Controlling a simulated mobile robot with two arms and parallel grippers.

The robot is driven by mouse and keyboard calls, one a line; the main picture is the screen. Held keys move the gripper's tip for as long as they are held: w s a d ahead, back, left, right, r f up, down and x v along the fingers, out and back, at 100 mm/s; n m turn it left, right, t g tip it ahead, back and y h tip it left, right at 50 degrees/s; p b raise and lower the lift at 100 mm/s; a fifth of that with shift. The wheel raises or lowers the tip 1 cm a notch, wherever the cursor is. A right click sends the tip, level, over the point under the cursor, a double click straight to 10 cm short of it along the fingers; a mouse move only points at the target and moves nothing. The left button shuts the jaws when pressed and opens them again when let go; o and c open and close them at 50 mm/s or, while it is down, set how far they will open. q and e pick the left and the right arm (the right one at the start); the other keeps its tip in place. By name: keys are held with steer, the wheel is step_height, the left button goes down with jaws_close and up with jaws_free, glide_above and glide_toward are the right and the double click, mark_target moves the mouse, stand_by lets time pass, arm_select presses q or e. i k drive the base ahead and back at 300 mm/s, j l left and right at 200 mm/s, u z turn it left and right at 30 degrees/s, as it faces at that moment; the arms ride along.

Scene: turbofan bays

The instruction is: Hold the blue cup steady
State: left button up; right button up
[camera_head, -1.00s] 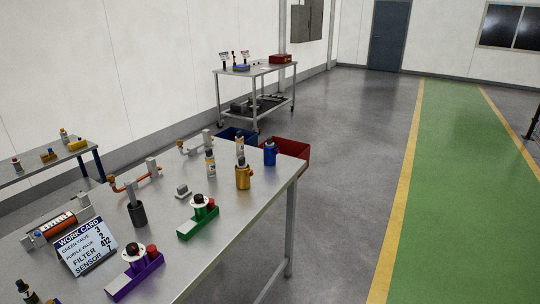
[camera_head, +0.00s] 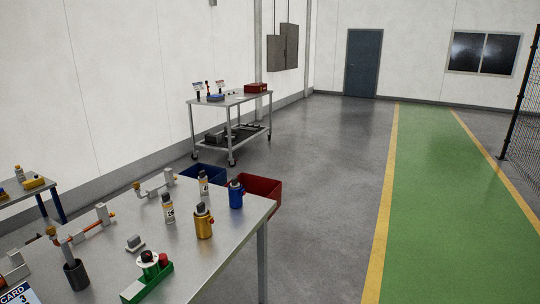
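A blue cylindrical container (camera_head: 236,196) with a dark top and a small orange-red part on its side stands upright at the far right corner of the metal table (camera_head: 215,262). It is the blue item nearest to a cup on this table; I cannot tell whether it is a cup. A similar gold container (camera_head: 204,224) stands in front of it, to the left. A dark grey open cup (camera_head: 76,276) stands at the lower left with a rod in it. Neither of my grippers is in view.
White-labelled bottles (camera_head: 168,207) and a green valve block (camera_head: 148,281) share the table. A blue bin (camera_head: 208,175) and red bin (camera_head: 262,190) stand beyond it. A wheeled cart (camera_head: 232,100) is by the wall. The green walkway (camera_head: 430,200) at right is clear.

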mark_target(235, 184)
steer(key=i+l+z, duration=0.3)
steer(key=i, duration=0.55)
steer(key=i+z, duration=0.25)
steer(key=i, duration=0.6)
steer(key=i+l+u, duration=0.1)
steer(key=i+u, duration=0.35)
steer(key=i+l+u, duration=0.2)
steer(key=u, duration=0.25)
steer(key=i+l+u, duration=0.25)
steer(key=u, duration=0.15)
